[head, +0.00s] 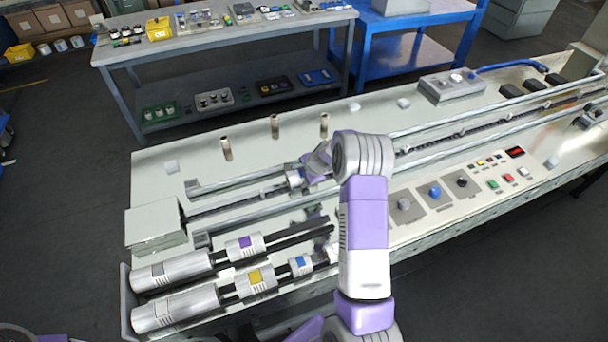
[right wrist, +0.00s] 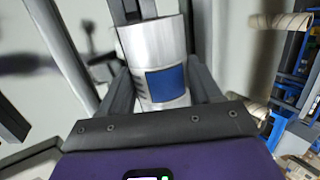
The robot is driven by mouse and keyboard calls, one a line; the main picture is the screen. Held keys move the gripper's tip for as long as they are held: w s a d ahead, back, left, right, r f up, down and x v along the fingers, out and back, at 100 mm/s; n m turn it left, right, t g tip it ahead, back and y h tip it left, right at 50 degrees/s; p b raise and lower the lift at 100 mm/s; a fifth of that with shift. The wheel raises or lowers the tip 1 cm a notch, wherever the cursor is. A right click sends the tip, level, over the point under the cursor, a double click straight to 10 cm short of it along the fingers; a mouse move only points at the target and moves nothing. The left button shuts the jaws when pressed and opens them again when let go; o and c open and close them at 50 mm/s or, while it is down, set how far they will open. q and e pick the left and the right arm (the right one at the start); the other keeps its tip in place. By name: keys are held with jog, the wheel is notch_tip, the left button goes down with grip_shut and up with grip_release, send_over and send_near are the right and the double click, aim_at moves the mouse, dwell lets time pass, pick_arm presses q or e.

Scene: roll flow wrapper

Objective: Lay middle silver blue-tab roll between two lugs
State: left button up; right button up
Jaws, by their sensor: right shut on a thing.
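My right gripper (head: 312,170) is over the flow wrapper's infeed, its fingers mostly hidden by my wrist in the head view. It is shut on a silver roll with a blue tab (right wrist: 150,45), which fills the space between the fingers in the right wrist view. The same roll (head: 294,179) shows partly in the head view, at the chain channel (head: 235,208). I cannot tell whether it rests there or is held just above. The lugs beside it are too small or hidden to make out. My left gripper is not in view.
Silver rolls with a purple tab (head: 243,245), a yellow tab (head: 257,280) and a blue tab (head: 300,264) lie at the front left. Rails (head: 450,122) flank the chain. Several upright brown posts (head: 275,126) stand behind. A grey box (head: 154,226) sits at the channel's left end.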

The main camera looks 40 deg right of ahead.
jog(key=shift+f+b, duration=0.3)
jog(key=o, duration=1.4)
jog(key=shift+f, duration=0.1)
jog(key=shift+s+a+f, duration=0.1)
jog(key=shift+s+f, duration=0.05)
jog(key=shift+s, duration=0.05)
jog(key=v, duration=0.2)
jog(key=p+v, duration=0.1)
jog(key=v, duration=0.5)
jog(key=shift+w+r, duration=0.25)
jog(key=shift+w, duration=0.15)
jog(key=shift+r, duration=0.1)
